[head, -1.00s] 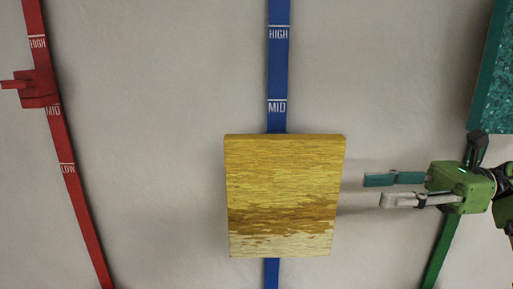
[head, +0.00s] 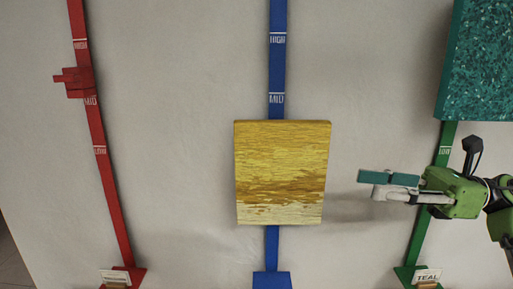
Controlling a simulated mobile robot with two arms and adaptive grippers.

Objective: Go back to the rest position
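My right gripper (head: 374,185) comes in from the right, pointing left, in front of the wall between the blue and green rails. It has a green body, one teal finger and one pale grey finger. My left gripper is not in view.
The yellow panel covers part of the blue rail (head: 277,65). A red slider block (head: 79,82) sits on the red rail (head: 113,205) between HIGH and MID. A speckled teal panel (head: 482,60) covers the upper green rail (head: 420,232). Bare wall lies between the rails.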

